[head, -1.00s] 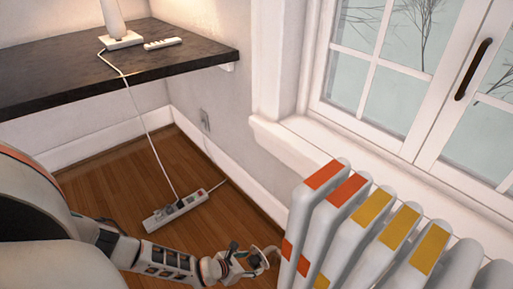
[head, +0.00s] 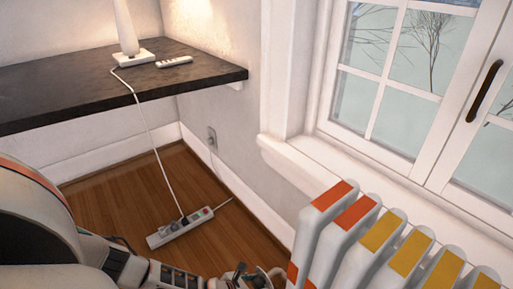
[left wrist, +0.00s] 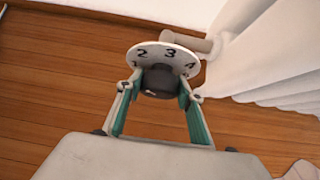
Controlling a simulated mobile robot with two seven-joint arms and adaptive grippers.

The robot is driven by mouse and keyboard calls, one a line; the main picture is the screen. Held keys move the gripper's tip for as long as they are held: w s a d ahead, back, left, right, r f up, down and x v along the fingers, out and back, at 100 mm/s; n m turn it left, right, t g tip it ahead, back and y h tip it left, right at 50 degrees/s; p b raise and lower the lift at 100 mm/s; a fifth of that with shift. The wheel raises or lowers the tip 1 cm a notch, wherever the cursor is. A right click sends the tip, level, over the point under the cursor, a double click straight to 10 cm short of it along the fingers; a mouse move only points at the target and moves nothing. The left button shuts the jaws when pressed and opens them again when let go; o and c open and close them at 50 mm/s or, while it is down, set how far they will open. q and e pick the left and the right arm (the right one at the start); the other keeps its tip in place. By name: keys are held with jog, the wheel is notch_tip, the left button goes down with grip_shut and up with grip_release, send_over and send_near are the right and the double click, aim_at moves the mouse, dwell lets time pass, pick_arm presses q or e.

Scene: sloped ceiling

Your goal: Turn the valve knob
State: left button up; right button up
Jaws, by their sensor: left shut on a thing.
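The valve knob (left wrist: 158,78) is dark and round. It sits in front of a white dial disc (left wrist: 168,55) marked with numbers, 2, 3 and 4 being readable. In the left wrist view my left gripper (left wrist: 160,84) has its two green-lined fingers on either side of the knob, shut on it. In the head view the left gripper (head: 254,279) is at the bottom edge, beside the left end of the radiator (head: 327,230). The knob is hardly visible there. My right gripper is not in view.
The white radiator has red and yellow patches on its fins and stands under a window (head: 410,90). A power strip (head: 180,227) with a cable lies on the wooden floor. A dark shelf (head: 90,90) holds a lamp base (head: 134,58). A pipe (left wrist: 190,40) shows behind the dial.

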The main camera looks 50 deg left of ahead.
pick_arm(q)
jog(key=shift+w+r+y+p, duration=0.25)
jog(key=shift+y+p, duration=0.15)
jog(key=shift+p, duration=0.1)
jog(key=shift+d+m+y+p, duration=0.15)
jog(key=shift+m+y+p, duration=0.15)
jog(key=shift+m, duration=0.1)
jog(key=shift+s, duration=0.1)
jog(key=shift+s+f+m+y+p, duration=0.25)
jog(key=shift+m+y, duration=0.25)
jog(key=shift+y, duration=0.4)
jog(key=shift+s+f+m+t+y, duration=0.1)
jog(key=shift+f+m+t+y, duration=0.2)
jog(key=shift+y, duration=0.2)
jog(key=shift+y+b, duration=0.3)
jog(key=shift+m+y+b, duration=0.35)
jog(key=shift+m+y, duration=0.15)
jog(key=shift+r+t, duration=0.1)
jog(key=shift+t, duration=0.2)
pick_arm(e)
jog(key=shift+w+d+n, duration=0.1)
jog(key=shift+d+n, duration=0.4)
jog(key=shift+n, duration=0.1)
